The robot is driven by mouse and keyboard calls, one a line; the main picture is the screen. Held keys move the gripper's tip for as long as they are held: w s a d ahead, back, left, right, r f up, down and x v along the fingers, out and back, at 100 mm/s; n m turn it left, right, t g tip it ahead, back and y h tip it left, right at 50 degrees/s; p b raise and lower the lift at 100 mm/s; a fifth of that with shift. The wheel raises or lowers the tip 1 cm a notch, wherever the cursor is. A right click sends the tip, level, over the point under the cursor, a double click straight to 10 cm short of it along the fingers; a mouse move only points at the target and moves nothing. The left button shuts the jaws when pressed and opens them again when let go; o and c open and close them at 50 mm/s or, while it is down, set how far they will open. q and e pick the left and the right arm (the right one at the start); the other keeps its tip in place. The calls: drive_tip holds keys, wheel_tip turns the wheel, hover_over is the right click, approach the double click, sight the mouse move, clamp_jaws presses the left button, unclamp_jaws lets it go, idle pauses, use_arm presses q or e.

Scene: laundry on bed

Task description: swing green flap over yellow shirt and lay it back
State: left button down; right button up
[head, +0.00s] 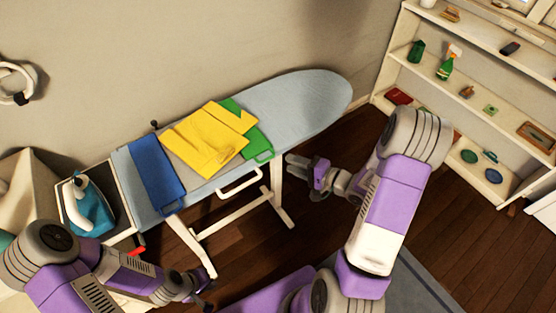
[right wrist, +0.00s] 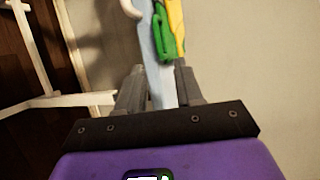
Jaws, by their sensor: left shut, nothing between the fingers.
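The yellow shirt (head: 207,142) lies on a folding board on the ironing board. The green flap (head: 262,142) lies flat at the shirt's right, partly covered by it, with its handle at the front edge. The blue flap (head: 153,170) lies flat at the left. In the right wrist view the green flap (right wrist: 166,40) shows beyond the fingertips beside a strip of yellow shirt (right wrist: 177,20). My right gripper (head: 308,176) is open and empty, right of the green handle and apart from it. My left gripper (head: 200,284) is shut and empty, low in front of the ironing board.
The ironing board (head: 310,100) is bare at its right end. A teal iron (head: 88,205) stands at its left end. A white handle (head: 240,183) juts from the front edge. A shelf (head: 465,105) with small items stands at the right. Open floor lies in front.

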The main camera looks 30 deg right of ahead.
drive_tip(key=b+x, duration=0.1)
drive_tip(key=x, duration=0.5)
drive_tip(key=shift+w+a+f, duration=0.1)
drive_tip(key=shift+c, duration=0.2)
clamp_jaws()
idle(1.1)
